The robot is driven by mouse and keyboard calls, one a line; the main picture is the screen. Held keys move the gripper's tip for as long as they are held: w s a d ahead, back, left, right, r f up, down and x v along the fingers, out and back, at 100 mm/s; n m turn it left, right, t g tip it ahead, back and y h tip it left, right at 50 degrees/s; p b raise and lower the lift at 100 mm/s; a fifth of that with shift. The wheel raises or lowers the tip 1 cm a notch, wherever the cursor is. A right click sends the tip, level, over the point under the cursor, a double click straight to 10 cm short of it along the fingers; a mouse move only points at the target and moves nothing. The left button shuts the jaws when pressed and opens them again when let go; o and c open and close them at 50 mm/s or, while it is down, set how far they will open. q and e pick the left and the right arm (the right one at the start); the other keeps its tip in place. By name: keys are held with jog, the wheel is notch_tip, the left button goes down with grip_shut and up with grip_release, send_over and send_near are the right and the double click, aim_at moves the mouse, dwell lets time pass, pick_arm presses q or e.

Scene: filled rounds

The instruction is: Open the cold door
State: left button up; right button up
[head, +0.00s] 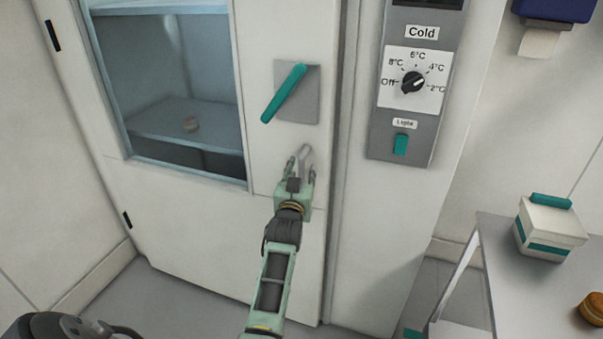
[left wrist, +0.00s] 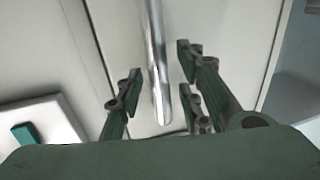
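The cold door (head: 225,215) is a white door with a window, and it looks shut in its frame. A teal latch lever (head: 285,93) sits tilted on a grey plate on the door, its lower end to the left. Below the plate is a metal handle (head: 305,153). My left gripper (head: 301,172) is at this handle with its fingers apart. In the left wrist view the metal handle (left wrist: 156,60) is a bar standing between the open fingers, with gaps on both sides. My right gripper is not in view.
A grey control panel (head: 375,140) marked Cold, with a dial and a teal switch, is right of the door. A side table (head: 510,290) at the right holds a white box (head: 550,232) and a brown round item (head: 592,309). Floor is clear before the door.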

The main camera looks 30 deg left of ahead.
pick_arm(q)
grip_shut()
dwell(0.4)
